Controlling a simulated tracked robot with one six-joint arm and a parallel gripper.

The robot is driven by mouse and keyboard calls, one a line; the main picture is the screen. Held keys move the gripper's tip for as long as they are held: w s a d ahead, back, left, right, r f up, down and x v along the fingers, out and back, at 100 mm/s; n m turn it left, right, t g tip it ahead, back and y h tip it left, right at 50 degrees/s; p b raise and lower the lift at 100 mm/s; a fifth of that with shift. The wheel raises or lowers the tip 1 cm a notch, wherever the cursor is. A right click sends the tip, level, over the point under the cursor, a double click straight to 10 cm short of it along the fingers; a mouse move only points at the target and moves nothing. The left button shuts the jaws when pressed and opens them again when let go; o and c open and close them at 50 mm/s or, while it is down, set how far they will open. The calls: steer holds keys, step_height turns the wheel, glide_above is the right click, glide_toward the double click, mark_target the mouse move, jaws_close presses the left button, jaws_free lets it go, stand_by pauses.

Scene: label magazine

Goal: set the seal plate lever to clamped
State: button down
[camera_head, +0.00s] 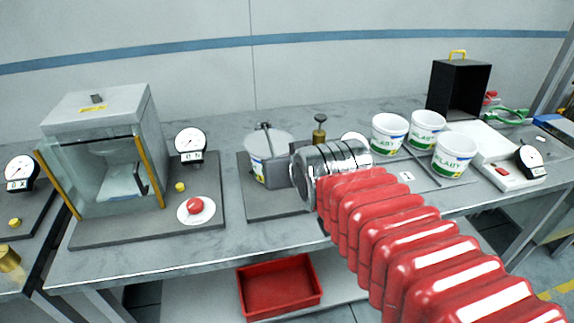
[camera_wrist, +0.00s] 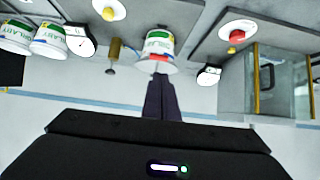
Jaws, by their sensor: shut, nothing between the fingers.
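A white tub with a grey round plate (camera_head: 270,143) on top stands on a dark base left of my wrist in the head view. A dark lever-like bar (camera_head: 267,132) rises over the plate; I cannot tell its setting. The wrist view is upside down and shows a printed tub (camera_wrist: 158,43) straight ahead, with red and grey at its rim. My gripper (camera_wrist: 160,78) is shut and empty, its dark fingers pointing at this rim; I cannot tell whether they touch it.
A brass knob (camera_head: 319,130) stands behind my wrist. Several white tubs (camera_head: 455,152) stand to the right. A glass-fronted cabinet (camera_head: 100,150), a dial (camera_head: 190,142) and a red button (camera_head: 195,206) are at left. A red tray (camera_head: 279,287) lies below the bench.

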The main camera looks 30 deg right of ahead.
steer(key=s+a+f+n+g+y, duration=0.2)
steer(key=s+a+f+g, duration=0.2)
steer(key=s+a+f, duration=0.3)
steer(key=s+a, duration=0.2)
steer(key=s, duration=0.1)
steer(key=shift+s+a+f+n+g+y, duration=0.15)
steer(key=shift+s+a+n+g+y, duration=0.15)
steer(key=shift+s+n+g, duration=0.1)
